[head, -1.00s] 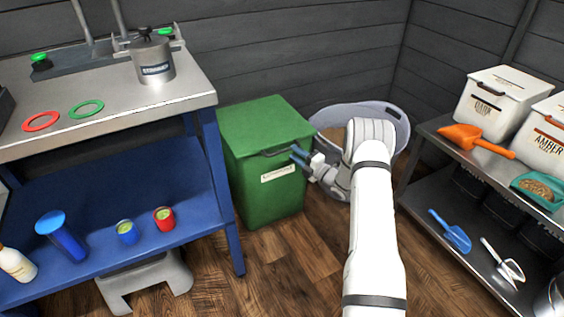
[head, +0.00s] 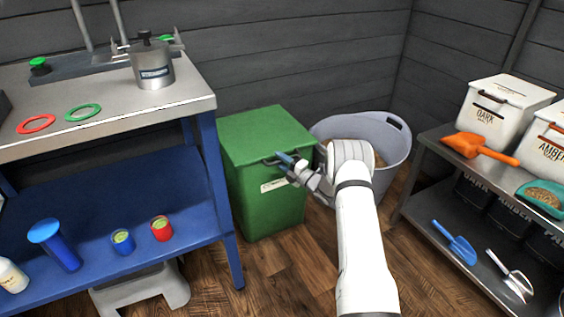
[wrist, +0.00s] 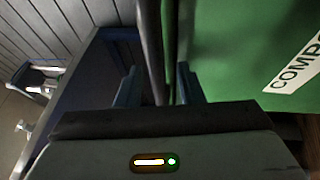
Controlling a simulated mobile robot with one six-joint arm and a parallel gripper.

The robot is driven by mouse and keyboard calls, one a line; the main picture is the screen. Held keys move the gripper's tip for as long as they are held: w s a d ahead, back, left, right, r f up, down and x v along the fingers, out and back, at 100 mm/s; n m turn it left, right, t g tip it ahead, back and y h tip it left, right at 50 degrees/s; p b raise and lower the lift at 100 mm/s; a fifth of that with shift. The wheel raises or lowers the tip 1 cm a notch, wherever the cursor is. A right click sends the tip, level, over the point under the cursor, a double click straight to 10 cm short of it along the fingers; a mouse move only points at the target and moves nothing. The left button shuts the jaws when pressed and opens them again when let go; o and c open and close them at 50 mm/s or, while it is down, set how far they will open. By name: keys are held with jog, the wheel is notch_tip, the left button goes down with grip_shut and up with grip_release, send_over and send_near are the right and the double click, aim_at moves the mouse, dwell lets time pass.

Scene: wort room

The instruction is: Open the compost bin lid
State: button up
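The green compost bin (head: 262,205) stands on the floor beside the blue bench, with its lid (head: 262,135) down. A dark handle (head: 270,162) runs along the lid's front edge. My gripper (head: 284,157) is at this handle, reaching in from the right and covering part of it. In the wrist view, the blue fingers of my gripper (wrist: 158,84) are apart, with the dark handle bar (wrist: 150,45) between them and gaps showing beside it. The bin's green front (wrist: 235,60) and part of its white label (wrist: 297,70) show at the right.
The blue bench (head: 222,190) stands close on the bin's left. A grey tub (head: 385,130) is behind my arm, right of the bin. A shelf with white malt bins (head: 490,125) and scoops is at the right. Wooden floor is clear in front of the bin.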

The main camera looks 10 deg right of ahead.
grip_shut()
dwell(0.5)
